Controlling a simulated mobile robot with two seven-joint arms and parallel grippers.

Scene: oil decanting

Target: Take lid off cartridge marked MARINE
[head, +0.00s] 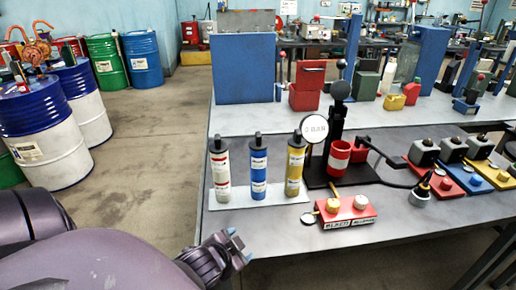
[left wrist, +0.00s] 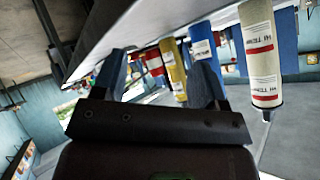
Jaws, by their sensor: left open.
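Three upright cartridges stand in a row on a pale plate (head: 222,206) on the grey table: a white one (head: 220,172), a blue one (head: 258,170) and a yellow one (head: 295,168). Each has a dark lid on top. Their labels are too small to read surely, so I cannot tell which says MARINE. My left gripper (head: 239,245) is open and empty, near the table's front left edge, in front of the cartridges. In the left wrist view, the white (left wrist: 260,52), blue (left wrist: 203,55) and yellow (left wrist: 173,70) cartridges appear upside down beyond the open fingers (left wrist: 158,62). My right gripper is out of view.
A red block (head: 346,212) with two knobs lies right of the cartridges. A round gauge (head: 314,127) and red cup (head: 339,157) stand behind it. Coloured bases with dark blocks (head: 425,152) are farther right. Table left of the plate is narrow; drums (head: 38,135) stand on the floor.

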